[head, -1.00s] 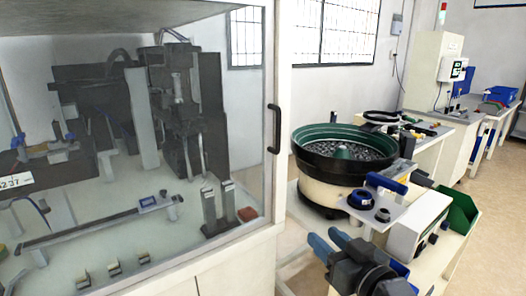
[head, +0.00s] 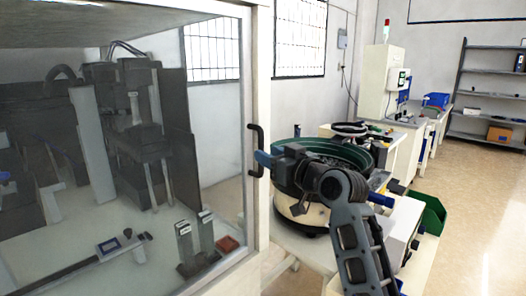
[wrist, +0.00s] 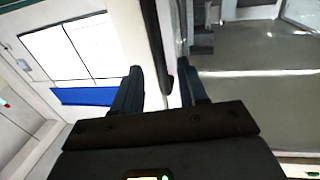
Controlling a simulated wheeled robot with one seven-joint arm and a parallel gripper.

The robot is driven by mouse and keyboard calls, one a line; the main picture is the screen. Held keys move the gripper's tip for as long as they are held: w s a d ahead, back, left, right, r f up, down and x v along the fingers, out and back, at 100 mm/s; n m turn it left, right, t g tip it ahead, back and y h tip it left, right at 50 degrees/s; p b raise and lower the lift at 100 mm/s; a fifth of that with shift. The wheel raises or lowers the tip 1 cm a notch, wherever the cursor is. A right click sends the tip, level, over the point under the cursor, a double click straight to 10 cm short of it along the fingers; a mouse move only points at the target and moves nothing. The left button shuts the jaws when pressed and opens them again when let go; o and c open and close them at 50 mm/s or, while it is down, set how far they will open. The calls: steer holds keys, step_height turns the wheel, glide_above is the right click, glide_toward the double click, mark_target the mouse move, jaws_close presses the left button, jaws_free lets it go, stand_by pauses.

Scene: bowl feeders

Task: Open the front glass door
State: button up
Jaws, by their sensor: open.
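The front glass door (head: 216,150) is a large clear pane at the left of the head view, in a pale frame, and looks closed. Its black vertical handle (head: 256,148) is on the pale frame at the door's right edge. My gripper (head: 264,160) is open, with its blue fingers right at the handle. In the wrist view the handle (wrist: 157,40) is a dark bar running down between the two fingertips of my gripper (wrist: 160,70). The fingers stand apart on either side of it. I cannot tell whether either finger touches it.
Behind the glass is dark machinery, with a grey bar and small blocks on the cabinet floor. A green bowl feeder (head: 345,150) stands right behind my arm. A green bin (head: 428,215) is at its right. Open floor (head: 480,210) lies at the far right.

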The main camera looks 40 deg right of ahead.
steer(key=shift+w+d, duration=0.2)
steer(key=shift+w, duration=1.3)
jaws_close()
